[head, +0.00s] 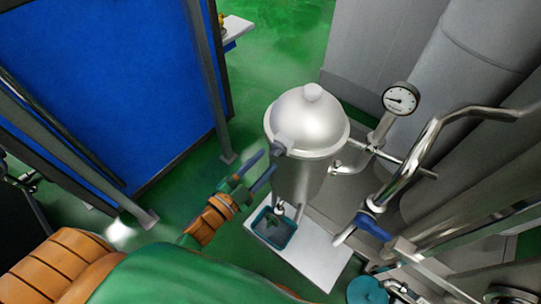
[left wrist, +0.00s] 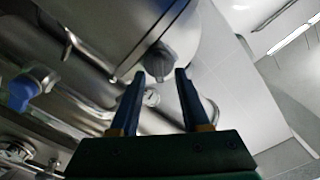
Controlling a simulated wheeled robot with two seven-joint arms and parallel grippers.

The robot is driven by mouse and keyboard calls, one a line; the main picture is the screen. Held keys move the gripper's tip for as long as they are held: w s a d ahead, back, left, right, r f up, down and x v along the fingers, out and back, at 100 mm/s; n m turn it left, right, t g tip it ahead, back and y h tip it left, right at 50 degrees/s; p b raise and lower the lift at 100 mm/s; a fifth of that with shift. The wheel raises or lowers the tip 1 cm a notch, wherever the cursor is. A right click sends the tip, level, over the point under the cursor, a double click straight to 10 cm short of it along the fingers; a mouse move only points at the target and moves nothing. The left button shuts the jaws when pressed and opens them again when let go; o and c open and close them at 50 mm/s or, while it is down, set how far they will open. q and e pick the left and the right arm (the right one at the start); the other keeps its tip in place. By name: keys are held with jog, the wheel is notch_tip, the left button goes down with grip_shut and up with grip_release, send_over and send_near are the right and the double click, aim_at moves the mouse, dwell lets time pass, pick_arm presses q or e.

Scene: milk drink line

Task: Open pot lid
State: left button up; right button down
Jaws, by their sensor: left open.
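The pot (head: 297,178) is a silver metal vessel standing in the middle of the head view. Its domed lid (head: 306,117) sits closed on top, with a round knob on its crown and a grey latch (head: 283,146) at the rim facing my left gripper. My left gripper (head: 266,166) is open and empty, just left of the pot below the latch. In the left wrist view the latch (left wrist: 158,62) shows ahead, between and beyond the two fingertips (left wrist: 160,72), apart from them. My right gripper is not in view.
A white platform (head: 305,262) under the pot holds a teal tray (head: 273,229). A pressure gauge (head: 400,98) and bent steel pipe (head: 420,145) with a blue-handled valve (head: 372,226) stand to the right. A blue panel (head: 110,80) is at left. Green floor is open between.

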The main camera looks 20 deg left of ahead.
aim_at(277, 150)
pick_arm(q)
jog(key=x, duration=0.2)
jog(key=shift+w+d+f, duration=0.1)
jog(key=shift+w+f, duration=0.05)
jog(key=shift+w, duration=0.1)
jog(key=shift+s, duration=0.1)
jog(key=shift+c, duration=0.4)
grip_shut()
dwell(0.6)
